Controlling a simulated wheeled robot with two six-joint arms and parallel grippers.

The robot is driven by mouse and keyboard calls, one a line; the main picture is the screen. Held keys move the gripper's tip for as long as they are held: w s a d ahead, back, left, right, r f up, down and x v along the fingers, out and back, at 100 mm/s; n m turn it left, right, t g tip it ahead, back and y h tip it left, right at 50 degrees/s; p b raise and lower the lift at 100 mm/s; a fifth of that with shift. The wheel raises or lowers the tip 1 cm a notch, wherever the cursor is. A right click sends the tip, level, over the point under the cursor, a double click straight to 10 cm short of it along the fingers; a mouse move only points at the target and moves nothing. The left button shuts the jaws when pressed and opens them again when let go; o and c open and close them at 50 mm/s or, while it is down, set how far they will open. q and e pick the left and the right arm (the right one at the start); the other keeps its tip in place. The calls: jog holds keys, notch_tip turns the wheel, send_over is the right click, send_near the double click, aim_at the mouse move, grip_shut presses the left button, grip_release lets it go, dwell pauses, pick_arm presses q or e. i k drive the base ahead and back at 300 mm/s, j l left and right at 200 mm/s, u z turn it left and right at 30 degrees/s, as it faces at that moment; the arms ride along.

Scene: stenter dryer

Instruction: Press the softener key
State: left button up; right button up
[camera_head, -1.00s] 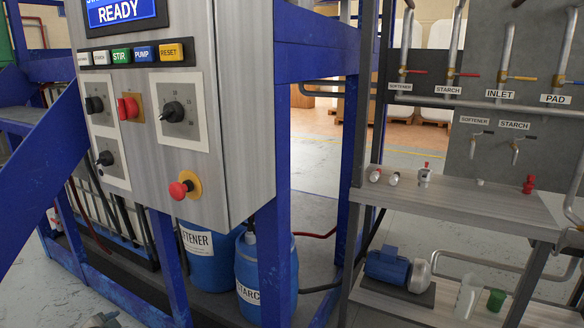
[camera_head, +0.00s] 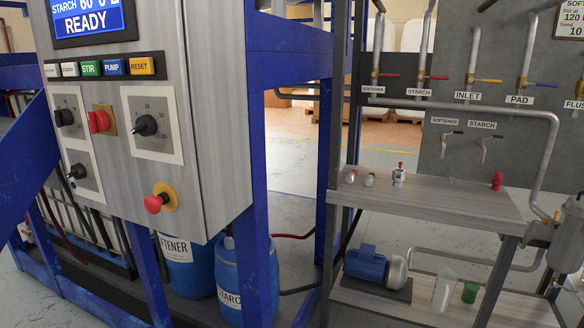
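A grey control cabinet (camera_head: 205,110) stands at the left. Its key row holds two small white keys at the left end, the leftmost key (camera_head: 51,71) and the second white key (camera_head: 69,69). Their lettering is too small to read surely, so I cannot tell which is the softener key. To their right are a green STIR key (camera_head: 90,68), a blue PUMP key (camera_head: 114,67) and a yellow RESET key (camera_head: 142,66). The display (camera_head: 90,18) above reads STARCH and READY. Neither of my grippers is in view.
Below the keys are black knobs (camera_head: 146,125), a red switch (camera_head: 99,121) and a protruding red stop button (camera_head: 155,202). A blue frame post (camera_head: 259,170) stands beside the cabinet. Blue drums (camera_head: 232,285) stand beneath. A bench (camera_head: 430,197) with valves and pipes stands at the right.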

aim_at(53, 71)
jog(key=z, duration=1.4)
jog(key=k+j+u, duration=0.1)
jog(key=u, duration=1.7)
jog(key=i+j+u, duration=0.1)
jog(key=j, duration=0.2)
jog(key=i+j+u, duration=0.15)
jog(key=j+u, duration=0.1)
jog(key=j, duration=0.3)
